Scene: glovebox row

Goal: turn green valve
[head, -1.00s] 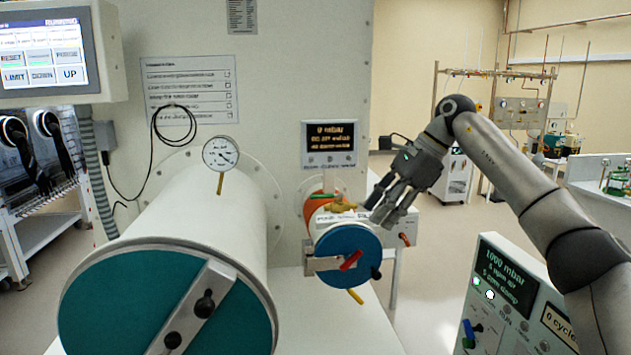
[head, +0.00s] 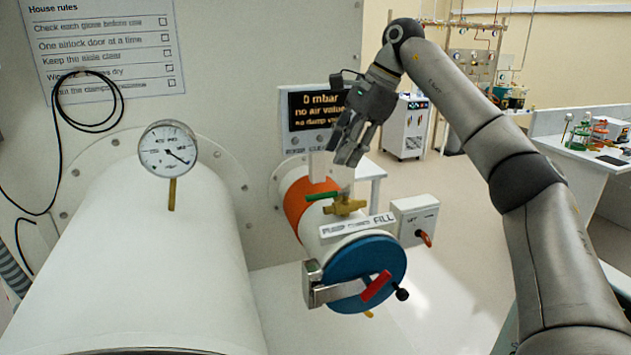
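The green valve handle (head: 322,196) is a short green lever on a brass valve body (head: 345,206), on top of the small white and orange cylinder. It lies roughly level, pointing left. My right gripper (head: 343,154) is above the brass valve, fingers pointing down. Its fingers look apart, with nothing between them. A gap shows between the fingertips and the valve, so they do not appear to touch it. My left gripper is not in view.
The small cylinder has a blue door (head: 372,262) with a red handle (head: 376,287). A display (head: 311,109) stands behind the valve. A switch box (head: 414,218) is at its right. A large white cylinder (head: 150,265) with a gauge (head: 167,149) fills the left.

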